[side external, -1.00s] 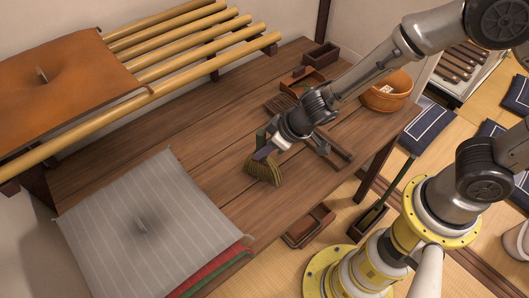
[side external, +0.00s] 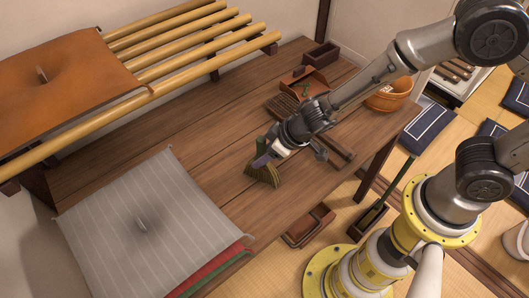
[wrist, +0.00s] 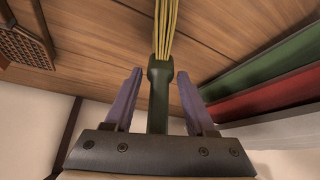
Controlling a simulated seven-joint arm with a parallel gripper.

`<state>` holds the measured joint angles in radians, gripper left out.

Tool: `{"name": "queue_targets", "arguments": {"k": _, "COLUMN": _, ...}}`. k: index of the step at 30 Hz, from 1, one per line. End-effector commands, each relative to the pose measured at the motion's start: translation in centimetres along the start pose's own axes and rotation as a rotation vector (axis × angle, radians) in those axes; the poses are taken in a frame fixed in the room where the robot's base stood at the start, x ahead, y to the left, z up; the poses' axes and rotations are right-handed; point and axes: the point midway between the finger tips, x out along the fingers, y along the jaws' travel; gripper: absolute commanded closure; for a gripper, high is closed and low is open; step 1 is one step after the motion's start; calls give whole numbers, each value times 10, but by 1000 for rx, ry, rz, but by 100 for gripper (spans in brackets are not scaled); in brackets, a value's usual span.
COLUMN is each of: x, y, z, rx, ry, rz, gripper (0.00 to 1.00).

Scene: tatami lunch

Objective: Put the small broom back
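The small broom (side external: 263,172) has yellow-green bristles and a dark green handle. In the side external view its bristles are low over the wooden table, near the striped grey cushion; I cannot tell if they touch the wood. In the wrist view the broom (wrist: 158,78) has its handle between my gripper's two purple fingers, with its bristles pointing away from the palm. A gap shows on each side of the handle, so my gripper (wrist: 160,80) is open around it. In the side external view my gripper (side external: 268,158) partly hides the handle.
The wooden table (side external: 215,150) has clear boards left of my gripper. The striped grey cushion (side external: 150,190) lies at front left. A ridged dark tray (side external: 281,105), brown dustpan-like piece (side external: 318,84), small dark box (side external: 320,53) and orange tub (side external: 392,96) stand toward the far end.

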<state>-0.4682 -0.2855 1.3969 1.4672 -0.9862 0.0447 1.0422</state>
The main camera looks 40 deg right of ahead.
Motion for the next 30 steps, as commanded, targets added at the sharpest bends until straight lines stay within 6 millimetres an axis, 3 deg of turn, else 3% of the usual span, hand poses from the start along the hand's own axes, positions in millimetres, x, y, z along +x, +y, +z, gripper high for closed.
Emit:
{"name": "queue_targets", "arguments": {"k": 11, "x": -8, "y": 0, "z": -2, "rx": 0, "ry": 1, "rz": 0, "gripper": 44}}
{"name": "queue_targets", "arguments": {"k": 30, "x": -93, "y": 0, "z": -2, "rx": -1, "ry": 1, "rz": -1, "gripper": 44}}
